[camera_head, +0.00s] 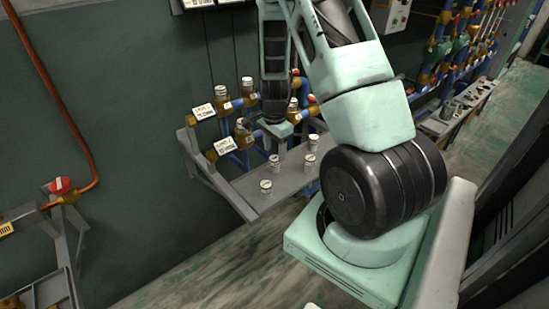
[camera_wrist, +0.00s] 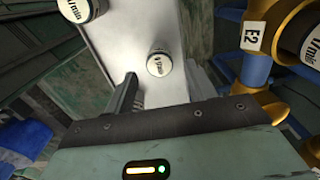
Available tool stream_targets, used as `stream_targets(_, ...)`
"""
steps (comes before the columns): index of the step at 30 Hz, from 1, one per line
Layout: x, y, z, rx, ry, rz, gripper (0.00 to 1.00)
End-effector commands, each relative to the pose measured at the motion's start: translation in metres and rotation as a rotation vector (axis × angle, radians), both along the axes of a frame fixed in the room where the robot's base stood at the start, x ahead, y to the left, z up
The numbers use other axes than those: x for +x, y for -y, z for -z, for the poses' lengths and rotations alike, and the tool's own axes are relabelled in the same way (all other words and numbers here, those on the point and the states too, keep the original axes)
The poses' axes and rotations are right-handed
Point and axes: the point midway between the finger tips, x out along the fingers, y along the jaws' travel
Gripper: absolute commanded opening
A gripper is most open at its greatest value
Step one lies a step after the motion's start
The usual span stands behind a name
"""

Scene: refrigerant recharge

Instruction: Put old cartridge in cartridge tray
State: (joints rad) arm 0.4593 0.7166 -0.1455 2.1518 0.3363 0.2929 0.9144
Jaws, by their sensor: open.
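Several small white cartridges with grey rims stand upright on a grey shelf-like tray (camera_head: 243,191) in the head view. One cartridge (camera_head: 265,187) is near the tray's front edge, and another cartridge (camera_head: 309,160) stands farther right. I cannot tell which one is the old cartridge. My gripper (camera_wrist: 165,92) is open; its left finger shows clearly in the wrist view. A cartridge (camera_wrist: 160,64) lies in sight just beyond the fingers, apart from them, and a second cartridge (camera_wrist: 80,8) is at the top left. In the head view my gripper's fingers are largely hidden.
Blue pipes with brass valves (camera_head: 222,108) stand along the wall behind the tray, and a brass fitting (camera_wrist: 268,30) labelled E2 is close on the right in the wrist view. A metal stand (camera_head: 55,250) is at left. Open floor lies in front.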

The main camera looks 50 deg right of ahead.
Motion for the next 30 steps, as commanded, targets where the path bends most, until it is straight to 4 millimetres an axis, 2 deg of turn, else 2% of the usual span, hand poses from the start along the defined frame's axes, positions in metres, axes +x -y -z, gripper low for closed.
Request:
stream_targets(3,0.001,0.0,-0.026,-0.003,0.004,-0.002,0.55)
stream_targets(9,0.0,0.0,-0.06,-0.002,0.003,-0.002,0.55)
stream_targets(13,0.0,0.0,-0.072,0.0,0.0,0.0,0.55)
stream_targets(20,0.002,-0.006,-0.079,0.004,0.002,-0.022,0.55)
stream_targets(23,0.013,-0.039,-0.088,0.023,0.016,-0.152,0.55)
stream_targets(25,0.021,-0.083,-0.1,0.046,0.031,-0.33,0.55)
stream_targets(26,0.024,-0.107,-0.106,0.057,0.039,-0.429,0.55)
stream_targets(28,0.022,-0.171,-0.123,0.081,0.059,-0.703,0.55)
stream_targets(29,0.017,-0.199,-0.131,0.09,0.067,-0.833,0.55)
stream_targets(30,0.007,-0.236,-0.141,0.098,0.076,-1.012,0.55)
